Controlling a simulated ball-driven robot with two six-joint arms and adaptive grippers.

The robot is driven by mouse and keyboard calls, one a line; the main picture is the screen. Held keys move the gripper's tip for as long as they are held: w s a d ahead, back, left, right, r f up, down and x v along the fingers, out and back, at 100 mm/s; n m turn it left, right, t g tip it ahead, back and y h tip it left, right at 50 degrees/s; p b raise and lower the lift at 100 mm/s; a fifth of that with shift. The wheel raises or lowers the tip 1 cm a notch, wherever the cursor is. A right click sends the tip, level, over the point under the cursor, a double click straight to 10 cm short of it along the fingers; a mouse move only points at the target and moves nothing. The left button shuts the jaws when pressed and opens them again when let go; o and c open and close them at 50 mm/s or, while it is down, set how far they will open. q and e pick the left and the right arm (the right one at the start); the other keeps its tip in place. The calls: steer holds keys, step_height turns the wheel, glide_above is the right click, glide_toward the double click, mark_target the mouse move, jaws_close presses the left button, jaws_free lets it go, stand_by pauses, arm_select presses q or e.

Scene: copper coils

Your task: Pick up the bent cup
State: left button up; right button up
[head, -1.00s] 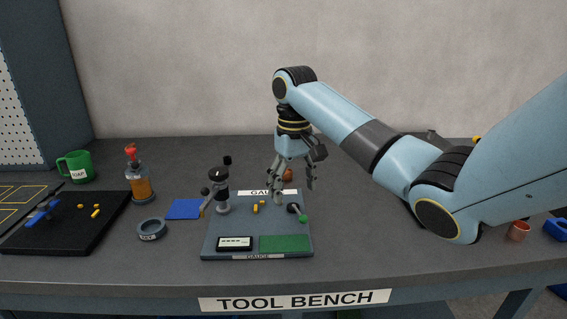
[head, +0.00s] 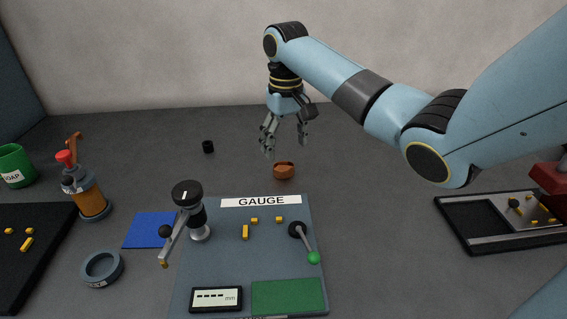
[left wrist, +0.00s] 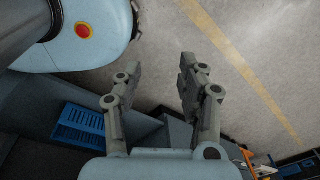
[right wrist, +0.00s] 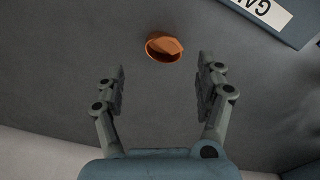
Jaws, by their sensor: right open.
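A small copper cup (head: 284,171) with an uneven rim stands on the dark bench behind the gauge board. My right gripper (head: 286,148) is open and empty above the bench, close to the cup in the head view. In the right wrist view the cup (right wrist: 164,47) lies ahead of the spread fingers (right wrist: 162,85), roughly between their lines and apart from them. My left gripper (left wrist: 157,80) is open and empty over the floor in the left wrist view. It is not in the head view.
The gauge board (head: 211,262) with a lever and a dark-knobbed device (head: 188,207) stands in front of the cup. A small black cylinder (head: 208,147) is left of the cup. A tray (head: 455,225) is right.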

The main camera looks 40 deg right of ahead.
mark_target(284, 165)
steer(key=f, duration=0.6)
steer(key=shift+a+f, duration=0.25)
steer(key=c, duration=1.1)
